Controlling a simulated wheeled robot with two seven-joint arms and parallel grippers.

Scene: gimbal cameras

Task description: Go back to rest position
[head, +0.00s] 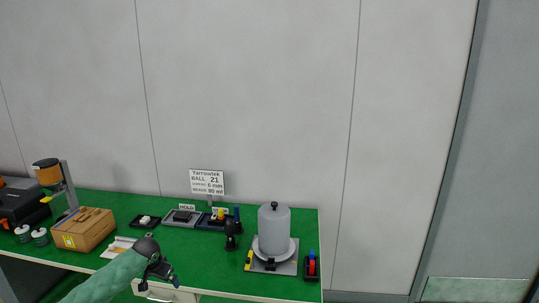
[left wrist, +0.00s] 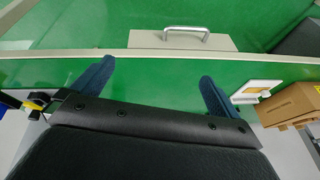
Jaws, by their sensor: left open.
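My left gripper (head: 158,272) is at the end of the green-sleeved arm, low in the head view near the table's front edge. In the left wrist view its two dark blue fingers (left wrist: 152,88) are spread apart with nothing between them. The drawer front with a metal handle (left wrist: 184,33) lies beyond the fingers, apart from them. My right gripper does not show in either view.
The green table (head: 205,265) carries a grey cylinder (head: 274,232) on a base at right, a cardboard box (head: 84,230) at left, and small trays (head: 183,218) with a sign (head: 207,182) at the back. A black and orange device (head: 48,172) stands far left.

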